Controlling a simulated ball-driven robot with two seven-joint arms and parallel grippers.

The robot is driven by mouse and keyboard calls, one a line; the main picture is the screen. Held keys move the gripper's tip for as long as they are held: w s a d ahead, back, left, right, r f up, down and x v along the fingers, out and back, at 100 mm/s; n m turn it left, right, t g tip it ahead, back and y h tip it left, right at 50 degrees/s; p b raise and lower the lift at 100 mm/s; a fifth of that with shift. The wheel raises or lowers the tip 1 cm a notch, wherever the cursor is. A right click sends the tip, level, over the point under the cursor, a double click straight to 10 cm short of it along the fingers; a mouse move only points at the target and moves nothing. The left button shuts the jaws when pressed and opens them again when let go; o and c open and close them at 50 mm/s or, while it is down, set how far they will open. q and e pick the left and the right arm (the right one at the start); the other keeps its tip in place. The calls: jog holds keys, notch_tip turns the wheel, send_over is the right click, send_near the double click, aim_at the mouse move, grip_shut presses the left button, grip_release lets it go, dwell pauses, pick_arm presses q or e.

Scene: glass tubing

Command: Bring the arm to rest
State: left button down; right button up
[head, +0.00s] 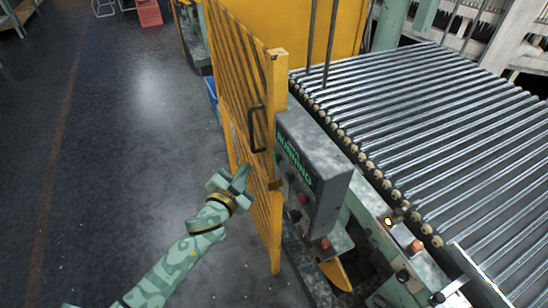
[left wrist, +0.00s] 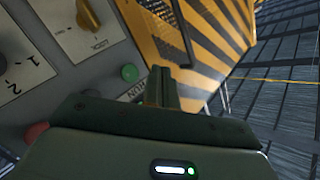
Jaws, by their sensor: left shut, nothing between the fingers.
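My left arm, patterned in pale green, comes in from the bottom left of the head view. Its gripper (head: 242,174) is shut and empty, in front of the yellow slatted gate (head: 238,75) and left of the grey control box (head: 318,165). In the left wrist view the closed fingers (left wrist: 162,88) point up the picture with nothing between them. Behind them are a control panel (left wrist: 115,52) with a yellow knob (left wrist: 88,17) and a green button (left wrist: 130,73). I cannot tell whether the gripper touches the gate. My right gripper is not in view.
A black handle (head: 257,130) stands out from the gate. The box display reads RUNNING in green. A roller conveyor (head: 440,130) fills the right side. The dark floor (head: 110,150) to the left is largely clear, with a red crate (head: 149,12) far off.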

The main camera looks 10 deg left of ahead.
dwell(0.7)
pick_arm(q)
jog(key=s+a+f+n+g+y+b, duration=0.15)
jog(key=s+f, duration=0.35)
jog(key=f, duration=0.6)
jog(key=s+a+f+g+b, duration=0.3)
jog(key=s+f, duration=0.1)
jog(key=f, duration=0.7)
jog(key=s+a+f+n+g+y+b, duration=0.1)
jog(key=s+a+f+g+b, duration=0.3)
jog(key=f, duration=0.8)
jog(key=s+f+n+g+b, duration=0.1)
jog(key=s+f+g+b, duration=0.1)
jog(key=s+f, duration=0.6)
jog(key=s+f+n+g+b, duration=0.1)
jog(key=s+f+b, duration=0.3)
jog(key=s+f, duration=0.5)
jog(key=s+f+n+g+b, duration=0.1)
jog(key=s+f+g+b, duration=0.2)
jog(key=s+f, duration=0.5)
jog(key=s+b, duration=0.1)
jog(key=s, duration=0.9)
jog(key=shift+s+a+f+g+y, duration=0.2)
jog(key=shift+s+a+g+y, duration=0.05)
jog(key=shift+s+g+y, duration=0.1)
jog(key=shift+w, duration=0.1)
